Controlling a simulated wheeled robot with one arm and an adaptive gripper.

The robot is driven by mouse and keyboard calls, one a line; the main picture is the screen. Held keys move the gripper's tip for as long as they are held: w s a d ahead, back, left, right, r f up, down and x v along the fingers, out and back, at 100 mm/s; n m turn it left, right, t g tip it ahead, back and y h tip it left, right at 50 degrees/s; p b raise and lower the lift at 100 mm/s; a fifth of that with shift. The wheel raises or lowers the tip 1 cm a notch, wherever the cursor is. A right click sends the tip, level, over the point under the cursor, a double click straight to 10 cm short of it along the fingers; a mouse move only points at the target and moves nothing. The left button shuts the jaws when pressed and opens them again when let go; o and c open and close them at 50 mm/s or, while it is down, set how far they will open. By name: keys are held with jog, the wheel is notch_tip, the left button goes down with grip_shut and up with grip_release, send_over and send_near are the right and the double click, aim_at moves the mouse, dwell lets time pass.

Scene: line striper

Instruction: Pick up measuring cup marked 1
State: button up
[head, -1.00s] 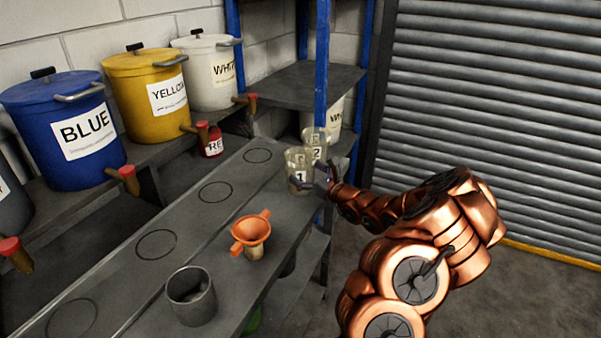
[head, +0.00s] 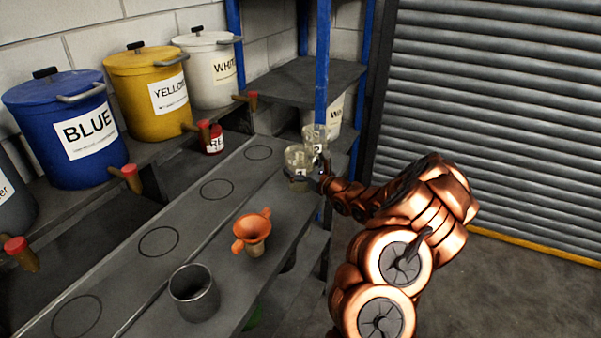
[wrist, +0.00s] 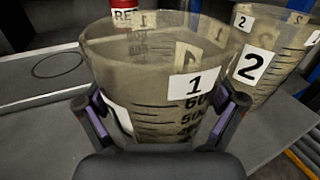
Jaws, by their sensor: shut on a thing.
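The measuring cup marked 1 (wrist: 155,75) is clear with a yellowish tint and dark graduation lines, and it stands upright between my fingers in the wrist view. It also shows at the far end of the bench in the head view (head: 297,160). My gripper (wrist: 163,120) is shut on its sides; in the head view the gripper (head: 322,178) is at the cup's right side. The cup marked 2 (wrist: 268,50) stands just right of it, also seen behind it in the head view (head: 314,136). I cannot tell whether cup 1 touches the bench.
An orange funnel (head: 252,229) and a grey metal cup (head: 193,293) stand nearer on the bench (head: 225,262). Blue (head: 65,115), yellow (head: 145,85) and white (head: 207,65) buckets line the left shelf. A red can (head: 212,140) stands near the back. A blue post (head: 322,60) rises behind the cups.

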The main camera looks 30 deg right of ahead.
aim_at(291, 151)
jog(key=shift+r, duration=0.1)
jog(key=shift+r+b, duration=0.8)
jog(key=shift+r, duration=0.8)
jog(key=shift+s+a, duration=0.1)
jog(key=shift+s, duration=0.15)
jog(key=s+a+r+b, duration=0.1)
jog(key=s+a+b, duration=0.7)
jog(key=s+b, duration=0.4)
jog(key=shift+s+a+r+b, duration=0.2)
jog(key=shift+s+b, duration=0.2)
jog(key=shift+s, duration=0.05)
